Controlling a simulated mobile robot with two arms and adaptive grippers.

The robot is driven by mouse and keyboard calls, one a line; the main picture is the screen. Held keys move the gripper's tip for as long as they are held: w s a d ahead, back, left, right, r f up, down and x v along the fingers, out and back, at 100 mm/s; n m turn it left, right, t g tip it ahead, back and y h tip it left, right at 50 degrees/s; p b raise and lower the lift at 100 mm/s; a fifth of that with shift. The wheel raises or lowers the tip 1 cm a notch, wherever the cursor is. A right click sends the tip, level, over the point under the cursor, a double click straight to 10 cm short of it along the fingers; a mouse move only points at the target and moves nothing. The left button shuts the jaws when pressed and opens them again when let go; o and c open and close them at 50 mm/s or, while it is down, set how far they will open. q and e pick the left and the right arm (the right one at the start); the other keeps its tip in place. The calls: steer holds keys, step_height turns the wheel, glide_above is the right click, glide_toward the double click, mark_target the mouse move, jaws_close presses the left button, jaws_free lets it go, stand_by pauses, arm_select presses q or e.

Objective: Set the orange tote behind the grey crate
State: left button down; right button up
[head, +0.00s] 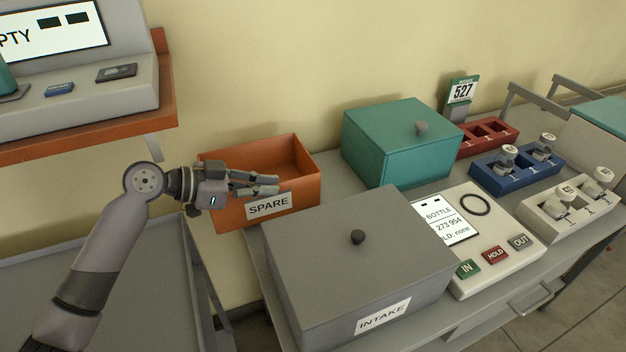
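The orange tote (304,188), open-topped with a SPARE label, is at the back left of the grey table, against the wall side. In the picture it shows beyond the rear left of the grey crate (340,255), which is lidded, has a black knob and is labelled INTAKE. The tote's left part reaches past the table's left edge; whether it rests or is held up is unclear. My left gripper (278,185) is at the tote's near rim, its two fingers pointing right with a narrow gap. Whether they pinch the rim is unclear. My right gripper is out of view.
A teal lidded box (400,150) stands right of the tote. A panel with buttons (495,254) lies right of the crate, with red, blue (515,170) and white racks beyond. An orange-edged shelf (90,137) overhangs at upper left.

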arm_select(q)
glide_toward(319, 186)
steer(key=shift+w+d+r+p, duration=0.15)
steer(key=shift+w+d+p, duration=0.3)
steer(key=shift+w+d, duration=0.55)
steer(key=d, duration=0.1)
steer(key=w+d, duration=0.1)
steer(key=d, duration=0.1)
steer(key=w+d+p, duration=0.1)
steer(key=d, duration=0.1)
steer(key=shift+d, duration=0.1)
step_height(319, 186, down, 3)
steer(key=shift+f+p, duration=0.1)
steer(key=shift+p, duration=0.35)
steer(key=shift+f, duration=0.4)
steer(key=c, duration=2.3)
jaws_free()
steer(key=shift+f, duration=0.1)
steer(key=o, duration=0.5)
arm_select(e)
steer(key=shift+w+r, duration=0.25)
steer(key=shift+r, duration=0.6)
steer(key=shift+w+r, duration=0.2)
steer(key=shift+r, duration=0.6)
